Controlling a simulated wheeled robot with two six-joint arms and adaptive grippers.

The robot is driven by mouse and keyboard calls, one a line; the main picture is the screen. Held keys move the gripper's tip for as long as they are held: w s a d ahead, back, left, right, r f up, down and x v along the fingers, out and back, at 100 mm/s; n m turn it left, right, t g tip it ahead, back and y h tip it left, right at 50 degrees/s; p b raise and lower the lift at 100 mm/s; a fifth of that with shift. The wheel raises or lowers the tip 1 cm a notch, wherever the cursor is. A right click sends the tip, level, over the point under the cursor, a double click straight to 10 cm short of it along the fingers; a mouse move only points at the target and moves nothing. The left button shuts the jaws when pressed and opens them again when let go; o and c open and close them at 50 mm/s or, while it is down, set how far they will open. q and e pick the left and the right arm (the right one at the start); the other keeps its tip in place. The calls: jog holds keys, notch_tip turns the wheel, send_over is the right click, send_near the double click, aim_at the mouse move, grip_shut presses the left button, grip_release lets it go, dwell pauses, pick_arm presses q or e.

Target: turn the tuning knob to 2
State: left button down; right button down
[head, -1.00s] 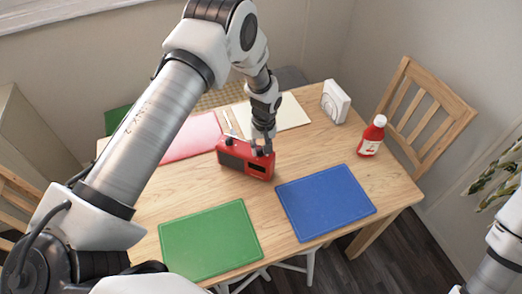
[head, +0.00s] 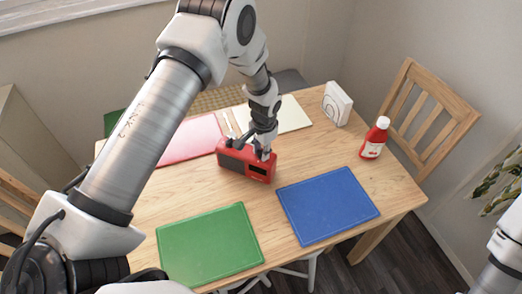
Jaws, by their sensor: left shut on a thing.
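A red radio (head: 246,161) with a dark speaker grille and a small dark display stands in the middle of the wooden table. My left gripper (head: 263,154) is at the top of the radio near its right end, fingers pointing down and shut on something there. The tuning knob is hidden by the fingers or too small to make out, so I cannot read its setting. My right arm shows only as a link at the lower right edge; its gripper is out of view.
The wooden table (head: 300,165) carries a green mat (head: 209,245), a blue mat (head: 327,205), a red mat (head: 190,142) and a cream mat (head: 291,115). A red bottle (head: 374,138) and a white box (head: 337,103) stand at the right. A wooden chair (head: 433,110) is behind them.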

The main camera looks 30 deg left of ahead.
pick_arm(q)
jog(key=shift+s+f+m, duration=0.1)
jog(key=shift+f+m, duration=0.05)
jog(key=shift+m, duration=0.75)
jog(key=c, duration=1)
grip_release()
jog(key=shift+c, duration=0.2)
jog(key=shift+o, duration=0.8)
jog(key=shift+w, duration=0.25)
notch_tip(320, 180, up, 12)
jog(key=shift+s+d, duration=0.2)
jog(key=shift+d, duration=0.15)
jog(key=shift+f, duration=0.1)
